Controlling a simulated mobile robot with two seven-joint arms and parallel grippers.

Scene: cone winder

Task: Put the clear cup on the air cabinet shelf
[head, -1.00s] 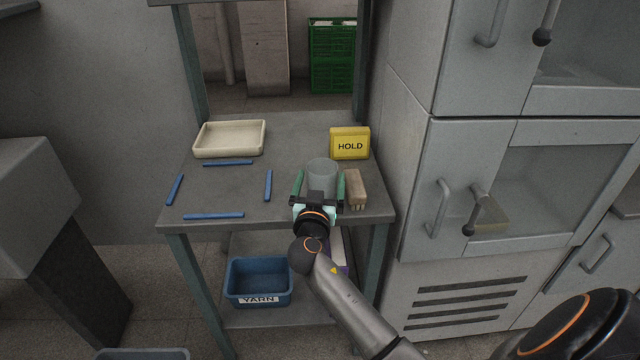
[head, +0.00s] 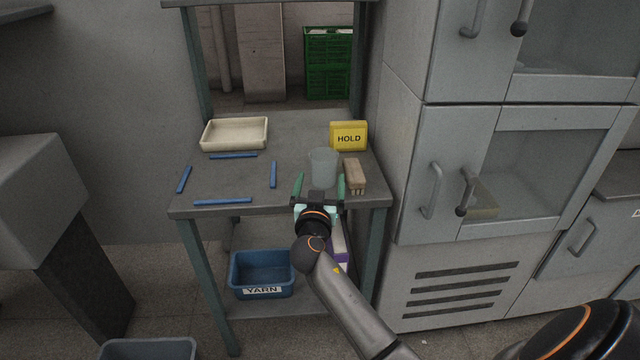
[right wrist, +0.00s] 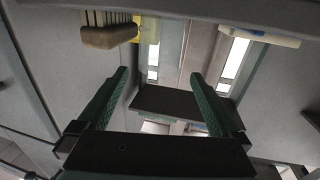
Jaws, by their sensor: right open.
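The clear cup (head: 323,166) stands upright on the grey table, near its front right. My right gripper (head: 320,184) is open, its two green fingers pointing at the cup from the front side. The fingertips are at the cup's near side, one to its left and one to its right; I cannot tell whether they touch it. In the right wrist view the open fingers (right wrist: 158,98) have nothing clearly gripped between them, and the cup's outline is hard to pick out. The grey air cabinet (head: 405,210) with windowed fronts stands right of the table. My left gripper is out of view.
A wooden brush (head: 354,174) lies close right of the cup. Behind are a yellow HOLD sign (head: 349,136) and a cream tray (head: 204,136). Several blue sticks (head: 273,174) lie on the left half. A blue YARN bin (head: 262,292) sits on the lower shelf.

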